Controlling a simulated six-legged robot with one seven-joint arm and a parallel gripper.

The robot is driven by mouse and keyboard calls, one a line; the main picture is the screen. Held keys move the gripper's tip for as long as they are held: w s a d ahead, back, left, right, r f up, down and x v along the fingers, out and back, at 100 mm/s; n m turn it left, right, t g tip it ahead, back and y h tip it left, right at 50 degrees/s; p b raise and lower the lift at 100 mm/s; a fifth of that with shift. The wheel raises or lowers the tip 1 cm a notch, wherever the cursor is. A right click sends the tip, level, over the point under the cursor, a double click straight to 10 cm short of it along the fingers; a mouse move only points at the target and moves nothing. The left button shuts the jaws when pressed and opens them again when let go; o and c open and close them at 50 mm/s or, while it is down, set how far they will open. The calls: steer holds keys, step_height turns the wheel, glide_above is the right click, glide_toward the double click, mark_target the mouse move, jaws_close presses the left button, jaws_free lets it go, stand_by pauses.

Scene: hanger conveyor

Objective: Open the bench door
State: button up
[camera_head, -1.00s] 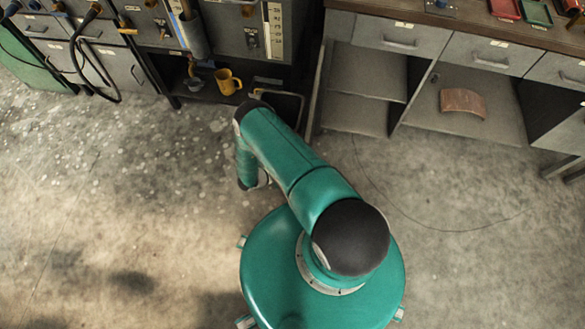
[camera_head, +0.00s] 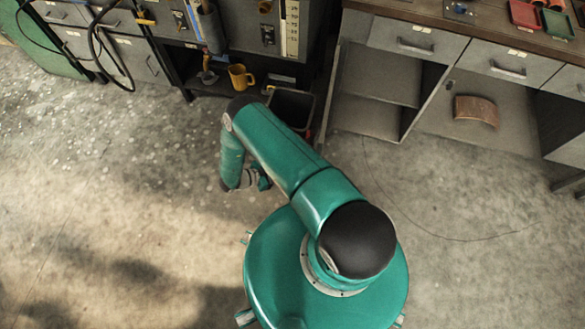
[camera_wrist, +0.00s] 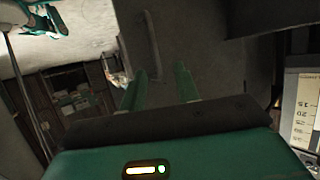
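The grey workbench (camera_head: 392,44) stands at the upper right in the head view. Its left compartment (camera_head: 376,75) shows open shelves, and a thin upright panel edge (camera_head: 331,100) stands at its left side. I cannot tell whether that edge is the door or the bench side. In the wrist view, a grey panel (camera_wrist: 205,35) that looks like a door bears a bar handle (camera_wrist: 149,42). My gripper (camera_wrist: 160,78) has its two green fingers apart, with the handle's lower end between them in the picture. Contact cannot be told. In the head view, my gripper (camera_head: 262,182) is small and partly hidden.
A dark bin (camera_head: 291,108) stands between the bench and a grey cabinet (camera_head: 262,25). A yellow mug (camera_head: 238,77) is on the cabinet's low shelf. A curved brown piece (camera_head: 476,110) lies in the bench's middle bay. The concrete floor (camera_head: 120,180) at left is clear.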

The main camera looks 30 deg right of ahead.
steer(key=shift+v, duration=1.85)
